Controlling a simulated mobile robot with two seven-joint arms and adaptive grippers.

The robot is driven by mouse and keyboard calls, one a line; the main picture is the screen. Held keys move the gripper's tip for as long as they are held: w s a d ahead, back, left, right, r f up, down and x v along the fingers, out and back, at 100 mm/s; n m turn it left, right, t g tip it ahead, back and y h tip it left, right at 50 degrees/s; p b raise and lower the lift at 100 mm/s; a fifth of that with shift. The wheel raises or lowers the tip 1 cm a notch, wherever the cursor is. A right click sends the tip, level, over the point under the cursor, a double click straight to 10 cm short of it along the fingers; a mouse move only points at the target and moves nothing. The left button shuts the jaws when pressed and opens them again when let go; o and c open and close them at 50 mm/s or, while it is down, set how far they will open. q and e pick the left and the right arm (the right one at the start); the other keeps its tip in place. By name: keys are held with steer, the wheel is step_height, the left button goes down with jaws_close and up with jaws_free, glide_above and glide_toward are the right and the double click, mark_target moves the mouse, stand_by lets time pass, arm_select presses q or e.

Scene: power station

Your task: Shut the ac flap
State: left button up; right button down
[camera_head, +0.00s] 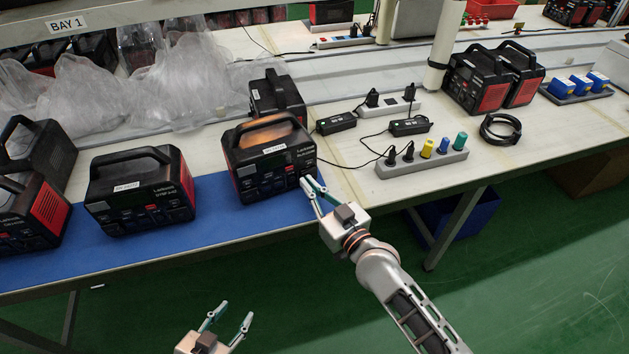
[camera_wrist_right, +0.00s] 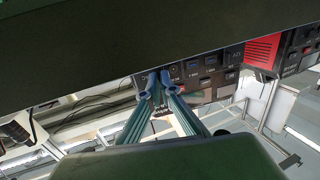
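The black and red power station (camera_head: 262,165) stands at the right end of the blue mat, its front panel facing me. My right gripper (camera_head: 310,181) is at the lower right corner of that panel. In the right wrist view, its fingertips (camera_wrist_right: 160,79) are close together with nothing between them, in front of the panel (camera_wrist_right: 205,72) with its sockets and buttons. I cannot make out the ac flap clearly or tell its angle; touch is also unclear. My left gripper (camera_head: 232,316) is open and empty, low in front of the bench.
Another power station (camera_head: 140,190) stands to the left on the blue mat (camera_head: 200,226), with more at the far left. A power strip (camera_head: 422,163) with coloured plugs and a cable lie to the right. Clear plastic bags (camera_head: 110,95) lie behind. The green floor before the bench is free.

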steer(key=shift+a+r+m+p, duration=0.25)
steer(key=shift+r+m+p, duration=0.05)
steer(key=shift+p, duration=0.05)
arm_select(q)
steer(key=shift+w+d+r+p, duration=0.15)
steer(key=shift+r+p, duration=0.3)
steer(key=shift+r, duration=0.45)
steer(key=shift+w+a+r+p, duration=0.15)
steer(key=shift+r+p, duration=0.25)
steer(key=shift+r, duration=0.5)
arm_select(e)
steer(key=shift+w+a+f+m+t+h, duration=0.15)
steer(key=shift+m+t+h, duration=0.15)
steer(key=shift+h, duration=0.25)
steer(key=shift+s+a+f+m+t+h, duration=0.1)
steer(key=shift+m+t+h, duration=0.15)
steer(key=shift+h, duration=0.3)
arm_select(q)
steer(key=shift+d, duration=0.1)
arm_select(e)
steer(key=shift+w, duration=0.1)
steer(key=shift+d, duration=0.1)
steer(key=c, duration=2.3)
jaws_free()
steer(key=shift+f, duration=0.1)
steer(key=v, duration=1.2)
